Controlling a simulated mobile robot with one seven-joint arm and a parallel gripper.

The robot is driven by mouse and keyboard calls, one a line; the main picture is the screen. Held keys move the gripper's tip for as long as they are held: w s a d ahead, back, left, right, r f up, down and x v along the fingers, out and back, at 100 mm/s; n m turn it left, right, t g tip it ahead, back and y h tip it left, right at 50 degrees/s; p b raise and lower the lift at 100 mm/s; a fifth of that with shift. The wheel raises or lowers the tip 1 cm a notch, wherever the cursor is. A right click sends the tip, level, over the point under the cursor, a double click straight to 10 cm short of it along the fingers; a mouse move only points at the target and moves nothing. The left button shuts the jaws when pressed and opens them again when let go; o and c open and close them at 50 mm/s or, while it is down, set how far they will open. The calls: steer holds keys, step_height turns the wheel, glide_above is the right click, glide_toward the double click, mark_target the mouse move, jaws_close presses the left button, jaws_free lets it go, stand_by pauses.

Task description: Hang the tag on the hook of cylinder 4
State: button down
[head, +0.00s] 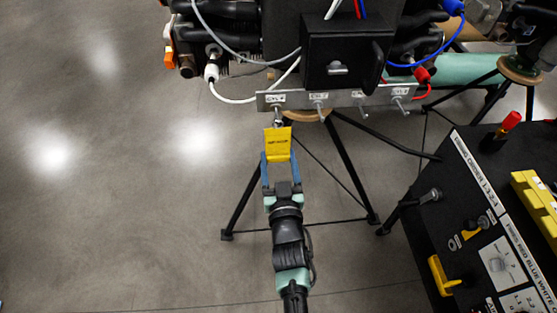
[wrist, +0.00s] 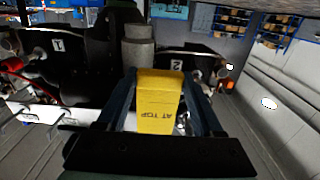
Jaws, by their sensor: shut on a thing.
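The yellow tag (head: 278,145) is upright between the blue fingers of my gripper (head: 279,157), which is shut on it. In the wrist view the tag (wrist: 158,103) fills the gap between the fingers, and the words "AT TOP" show on it. A grey metal bar (head: 339,98) with several labelled hooks runs across below the engine. The leftmost hook (head: 277,115) is just beyond the tag's top edge in the head view. Its label seems to read CYL 4, but the digit is small. I cannot tell whether tag and hook touch.
The dark engine (head: 235,25) with white, blue and red leads hangs above the bar. Black stand legs (head: 348,165) stand behind and right of my gripper. A black cart top (head: 465,190) with yellow items is at the right. The floor at left is clear.

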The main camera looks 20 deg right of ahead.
steer(key=shift+w, duration=0.15)
jaws_free()
stand_by(0.4)
steer(key=p+v, duration=0.3)
steer(key=v, duration=0.4)
stand_by(0.4)
steer(key=shift+r, duration=0.1)
